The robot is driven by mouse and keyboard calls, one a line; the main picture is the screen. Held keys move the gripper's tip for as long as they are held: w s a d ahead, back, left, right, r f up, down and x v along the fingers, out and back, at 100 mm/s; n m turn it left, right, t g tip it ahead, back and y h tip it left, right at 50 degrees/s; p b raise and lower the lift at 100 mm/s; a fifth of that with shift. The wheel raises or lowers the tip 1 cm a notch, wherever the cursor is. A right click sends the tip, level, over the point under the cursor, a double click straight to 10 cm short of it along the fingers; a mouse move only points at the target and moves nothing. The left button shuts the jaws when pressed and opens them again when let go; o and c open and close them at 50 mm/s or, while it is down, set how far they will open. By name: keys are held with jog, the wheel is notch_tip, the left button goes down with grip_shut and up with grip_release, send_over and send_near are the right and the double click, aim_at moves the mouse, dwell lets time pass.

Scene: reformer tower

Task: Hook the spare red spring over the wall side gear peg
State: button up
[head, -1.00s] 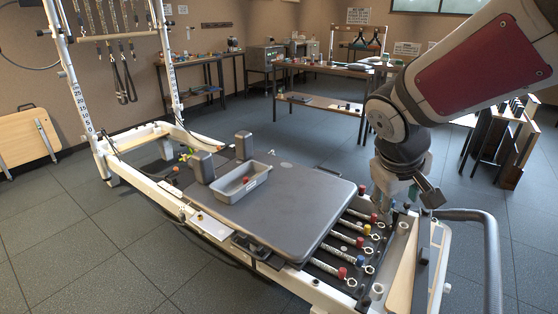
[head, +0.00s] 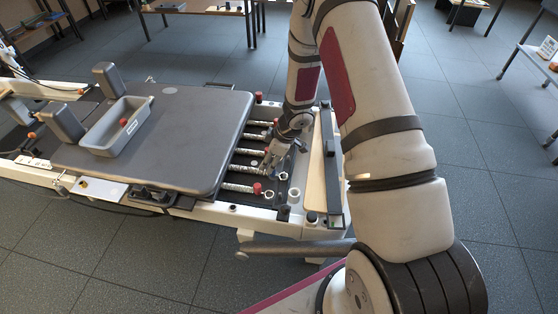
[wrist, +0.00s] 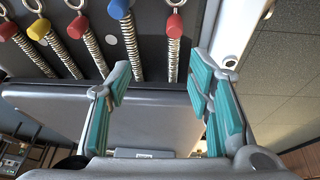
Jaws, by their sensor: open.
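Several springs with red, yellow and blue end caps lie in a row at the reformer's end. In the wrist view, a red-capped spring (wrist: 174,26) lies at the right of the row; a blue-capped spring (wrist: 118,10) is beside it. In the head view, the nearest red-capped spring (head: 257,188) lies at the near side. I cannot tell which red spring is the spare one. My gripper (wrist: 160,68) is open and empty, its teal-padded fingers apart; in the head view my gripper (head: 270,162) is low over the cap ends. The wall side gear peg cannot be made out.
The grey carriage (head: 185,130) carries a grey tray (head: 100,140) with a red item inside. Open floor lies to the right.

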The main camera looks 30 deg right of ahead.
aim_at(258, 186)
jog(key=shift+y, duration=0.5)
jog(key=b+x, duration=0.2)
jog(key=x, duration=0.3)
jog(key=s+b+x, duration=0.1)
jog(key=b+x, duration=0.1)
jog(key=x, duration=0.4)
jog(key=s+f+b+x, duration=0.1)
jog(key=b+x, duration=0.1)
jog(key=x, duration=0.3)
jog(key=shift+s+d+f, duration=0.1)
jog(key=shift+s+d, duration=0.05)
grip_shut()
